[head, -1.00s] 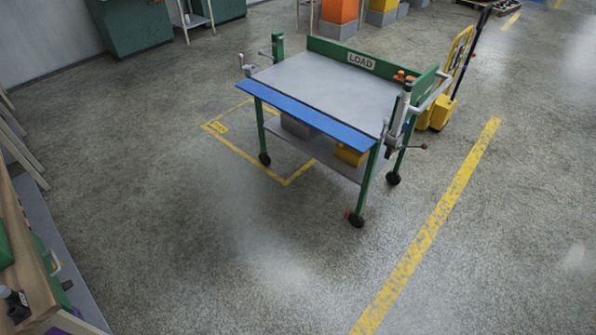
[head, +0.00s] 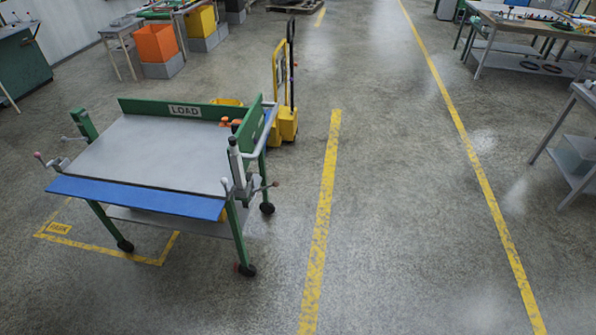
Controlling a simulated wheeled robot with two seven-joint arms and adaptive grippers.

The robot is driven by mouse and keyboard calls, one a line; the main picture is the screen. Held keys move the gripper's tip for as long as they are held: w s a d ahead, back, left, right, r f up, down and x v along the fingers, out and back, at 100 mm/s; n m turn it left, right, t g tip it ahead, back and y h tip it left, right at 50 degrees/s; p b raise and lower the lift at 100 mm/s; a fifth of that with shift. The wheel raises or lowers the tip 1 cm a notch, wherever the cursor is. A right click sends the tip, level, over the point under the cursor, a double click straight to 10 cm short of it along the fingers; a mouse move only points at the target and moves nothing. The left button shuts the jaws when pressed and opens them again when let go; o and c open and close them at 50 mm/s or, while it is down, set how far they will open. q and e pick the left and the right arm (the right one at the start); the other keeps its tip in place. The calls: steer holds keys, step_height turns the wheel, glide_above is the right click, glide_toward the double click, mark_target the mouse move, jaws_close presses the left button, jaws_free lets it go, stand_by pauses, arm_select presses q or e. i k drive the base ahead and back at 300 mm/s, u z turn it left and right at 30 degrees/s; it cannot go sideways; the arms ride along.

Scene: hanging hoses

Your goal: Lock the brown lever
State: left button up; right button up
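A green-framed cart (head: 150,152) marked LOAD, with a grey top and a blue front edge, stands at the left of the head view. A short lever with a small reddish-brown knob (head: 275,184) sticks out from the clamp fittings at its right front corner. It may be the brown lever, but it is too small to be sure of its colour or whether it is locked. Another lever with a pinkish knob (head: 38,155) is at the cart's left end. A pale-tipped lever (head: 225,183) stands upright near the right corner. Neither of my grippers is in view.
A yellow hand truck (head: 284,105) stands behind the cart's right end. Workbenches (head: 530,35) line the right. The floor right of the cart, with its yellow lines, is clear.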

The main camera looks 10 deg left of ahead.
mark_target(276, 184)
steer(key=u, duration=0.25)
steer(key=i, duration=0.95)
steer(key=u, duration=0.5)
